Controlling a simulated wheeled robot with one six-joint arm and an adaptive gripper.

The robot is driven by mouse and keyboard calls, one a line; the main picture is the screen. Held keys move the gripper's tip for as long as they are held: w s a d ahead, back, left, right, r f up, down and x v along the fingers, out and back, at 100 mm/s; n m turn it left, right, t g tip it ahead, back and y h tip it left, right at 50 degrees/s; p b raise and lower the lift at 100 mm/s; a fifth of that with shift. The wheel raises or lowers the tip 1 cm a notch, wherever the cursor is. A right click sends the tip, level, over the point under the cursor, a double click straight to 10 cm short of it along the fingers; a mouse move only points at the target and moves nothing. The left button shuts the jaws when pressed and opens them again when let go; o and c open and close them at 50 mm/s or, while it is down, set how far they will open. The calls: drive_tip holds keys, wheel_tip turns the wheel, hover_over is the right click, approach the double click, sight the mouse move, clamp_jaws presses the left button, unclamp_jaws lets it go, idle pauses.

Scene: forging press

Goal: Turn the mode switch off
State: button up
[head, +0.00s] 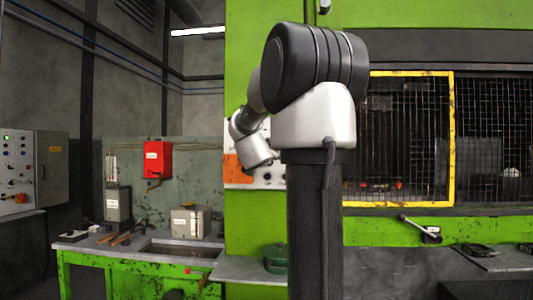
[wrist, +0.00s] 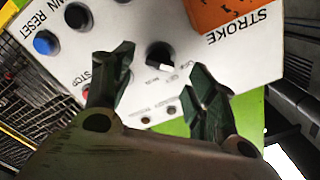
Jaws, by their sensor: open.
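The mode switch appears to be the black rotary knob (wrist: 160,55) with a white pointer mark, on a light grey control panel (wrist: 255,68) in the wrist view. The small labels around it are too blurred to read. My gripper (wrist: 160,62) is open, its two dark fingers apart on either side of the knob in the picture. I cannot tell whether either finger touches it. In the head view the panel (head: 232,182) is partly hidden by my arm, and the gripper and knob cannot be made out.
The panel also bears a blue button (wrist: 46,43), a black button (wrist: 78,16), a red stop button (wrist: 87,93) partly behind a finger, and an orange block (wrist: 225,8) above the STROKE label. Right of the panel is a yellow-framed mesh guard (head: 452,140).

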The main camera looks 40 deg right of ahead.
drive_tip(key=v, duration=0.7)
drive_tip(key=shift+s+a, duration=0.25)
drive_tip(key=s+a+f+n+y, duration=0.1)
drive_tip(key=a+f+n+y, duration=1.1)
drive_tip(key=a+f, duration=0.4)
drive_tip(key=s+a+f+n+g, duration=0.2)
drive_tip(key=s+f, duration=0.1)
drive_tip(key=s, duration=0.4)
drive_tip(key=s+a+f+n+g+y, duration=0.1)
drive_tip(key=s+a+f+n+g, duration=0.1)
drive_tip(key=s, duration=0.5)
drive_tip(key=s+a+f+n+g, duration=0.2)
drive_tip(key=s+a+f+g, duration=0.1)
drive_tip(key=s, duration=0.5)
drive_tip(key=shift+f+n+y, duration=0.4)
drive_tip(key=shift+f, duration=0.25)
